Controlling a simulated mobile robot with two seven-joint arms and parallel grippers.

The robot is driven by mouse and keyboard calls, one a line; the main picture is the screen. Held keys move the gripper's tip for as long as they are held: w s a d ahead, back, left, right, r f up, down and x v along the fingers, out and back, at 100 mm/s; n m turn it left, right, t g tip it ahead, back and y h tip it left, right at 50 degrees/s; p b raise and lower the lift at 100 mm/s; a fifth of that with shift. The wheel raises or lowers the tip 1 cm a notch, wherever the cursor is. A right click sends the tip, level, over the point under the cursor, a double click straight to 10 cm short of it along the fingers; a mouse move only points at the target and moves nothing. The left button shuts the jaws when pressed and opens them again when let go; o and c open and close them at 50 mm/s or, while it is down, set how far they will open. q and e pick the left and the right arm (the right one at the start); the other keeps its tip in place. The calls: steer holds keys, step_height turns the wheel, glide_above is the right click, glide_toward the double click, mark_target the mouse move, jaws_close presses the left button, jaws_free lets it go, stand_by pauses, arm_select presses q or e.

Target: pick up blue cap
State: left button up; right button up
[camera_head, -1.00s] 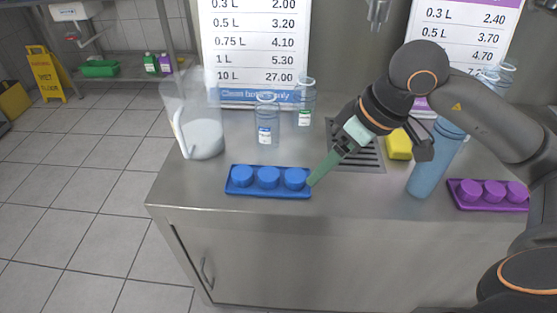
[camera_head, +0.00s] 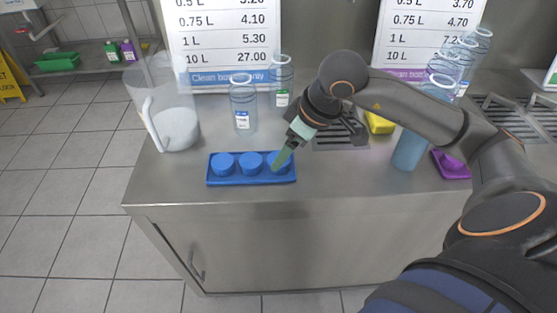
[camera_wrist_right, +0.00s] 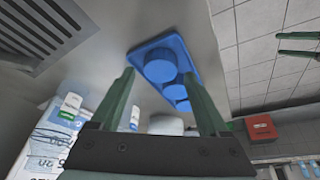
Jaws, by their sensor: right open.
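Three blue caps sit in a row on a blue tray (camera_head: 252,181) near the front edge of the steel counter: a left cap (camera_head: 222,163), a middle cap (camera_head: 251,162) and a right cap (camera_head: 279,160). My right gripper (camera_head: 278,163) is at the right cap, and its finger hides part of that cap. In the right wrist view the gripper (camera_wrist_right: 160,95) is open, with its two green fingers apart. The nearest blue cap (camera_wrist_right: 160,66) appears beyond and between the fingertips, and nothing is held.
A clear jug (camera_head: 172,125) stands left of the tray. Clear bottles (camera_head: 242,105) stand behind it. A drain grate (camera_head: 340,135) lies behind my gripper.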

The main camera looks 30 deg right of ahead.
steer(key=x, duration=0.3)
steer(key=shift+w+a, duration=0.1)
steer(key=shift+w, duration=0.05)
steer(key=shift+c, duration=0.2)
steer(key=c, duration=1.1)
